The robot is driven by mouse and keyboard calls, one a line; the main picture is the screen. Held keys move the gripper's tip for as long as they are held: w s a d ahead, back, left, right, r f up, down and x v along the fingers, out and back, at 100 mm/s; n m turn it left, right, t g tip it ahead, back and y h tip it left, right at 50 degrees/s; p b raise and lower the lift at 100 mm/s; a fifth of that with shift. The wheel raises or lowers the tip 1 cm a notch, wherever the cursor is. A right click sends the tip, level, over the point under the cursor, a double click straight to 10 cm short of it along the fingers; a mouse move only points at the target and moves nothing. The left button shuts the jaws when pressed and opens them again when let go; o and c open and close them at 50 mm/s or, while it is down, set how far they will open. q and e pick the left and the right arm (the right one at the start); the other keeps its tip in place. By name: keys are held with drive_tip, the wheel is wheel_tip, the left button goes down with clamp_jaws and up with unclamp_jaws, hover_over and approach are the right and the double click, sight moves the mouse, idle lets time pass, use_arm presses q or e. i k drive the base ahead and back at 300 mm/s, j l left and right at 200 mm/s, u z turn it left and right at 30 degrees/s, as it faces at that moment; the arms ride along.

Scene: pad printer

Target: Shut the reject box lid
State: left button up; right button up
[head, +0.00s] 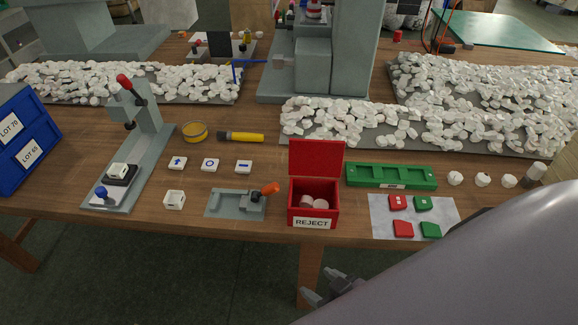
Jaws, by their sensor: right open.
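The red reject box (328,214) stands near the table's front edge, with a white REJECT label (312,223) on its front. Its red lid (316,158) is open and stands upright at the back of the box. A few pale round pieces (313,202) lie inside. My right gripper (319,286) is low in front of the table edge, below the box in the picture and apart from it. It is open and empty, and my large grey arm hides part of the lower right. My left gripper is not in view.
A green tray (390,187) and a white sheet with red and green pieces (414,231) are right of the box. A grey clamp fixture with an orange knob (237,205) is close on its left. Trays of white pieces (335,131) lie behind. Bare wood lies between.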

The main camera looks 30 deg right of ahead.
sight(313, 158)
drive_tip(key=z, duration=1)
drive_tip(key=u, duration=1.2)
drive_tip(key=k+l+u, duration=0.4)
drive_tip(key=l, duration=0.15)
drive_tip(key=k+l, duration=0.2)
drive_tip(key=l, duration=0.25)
drive_tip(key=i, duration=0.45)
